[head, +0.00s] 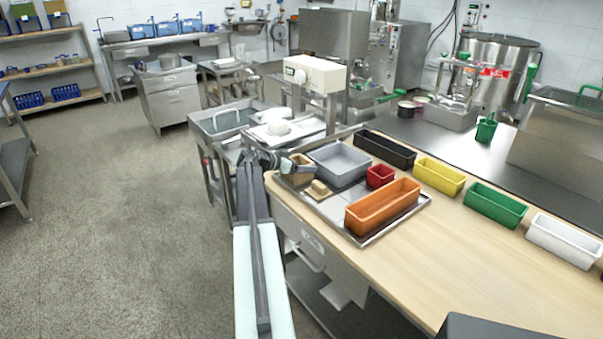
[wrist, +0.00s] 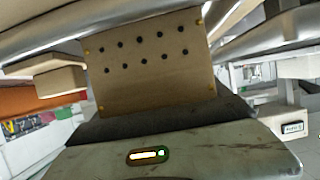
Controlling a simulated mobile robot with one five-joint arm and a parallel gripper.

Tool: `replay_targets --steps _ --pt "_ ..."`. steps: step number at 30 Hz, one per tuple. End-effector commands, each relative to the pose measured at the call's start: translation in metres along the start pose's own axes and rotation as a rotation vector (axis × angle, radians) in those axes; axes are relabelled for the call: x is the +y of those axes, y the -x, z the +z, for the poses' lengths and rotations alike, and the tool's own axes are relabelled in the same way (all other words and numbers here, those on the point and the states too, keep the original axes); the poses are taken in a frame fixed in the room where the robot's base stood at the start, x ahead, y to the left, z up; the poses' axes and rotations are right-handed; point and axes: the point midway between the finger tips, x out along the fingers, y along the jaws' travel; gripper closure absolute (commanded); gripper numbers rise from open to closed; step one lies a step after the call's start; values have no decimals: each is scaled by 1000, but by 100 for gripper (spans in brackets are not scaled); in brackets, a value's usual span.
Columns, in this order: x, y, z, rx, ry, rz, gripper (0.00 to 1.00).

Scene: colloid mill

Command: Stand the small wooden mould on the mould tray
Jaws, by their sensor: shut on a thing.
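The small wooden mould (head: 299,170) is light brown, at the back left corner of the mould tray (head: 366,241), a flat metal tray on the wooden worktop. My gripper (head: 288,164) is shut on the mould from the left. In the wrist view the mould (wrist: 150,65) shows a wooden side with rows of dark holes and small brass pins near its edges, between grey metal jaw parts. Its underside is hidden, so I cannot tell whether it touches the tray.
On the tray are a grey bin (head: 339,165), a small red box (head: 379,176), a long orange mould (head: 383,206) and a light wooden piece (head: 318,190) close in front of my gripper. Black (head: 384,150), yellow (head: 439,176), green (head: 495,204) and white (head: 564,240) moulds line the worktop.

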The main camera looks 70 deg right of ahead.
Motion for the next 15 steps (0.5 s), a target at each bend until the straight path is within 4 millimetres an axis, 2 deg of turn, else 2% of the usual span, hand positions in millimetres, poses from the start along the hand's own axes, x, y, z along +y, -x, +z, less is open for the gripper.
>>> replay_targets --steps 1,7,11,12,13,15 --pt "0 -3 6 0 0 0 58" --pt "1 -1 2 0 0 1 58" --pt "1 -3 7 0 0 1 58" --pt "1 -3 5 0 0 1 4" --pt "1 -3 5 0 0 2 0" --pt "1 -3 5 0 -1 2 0"
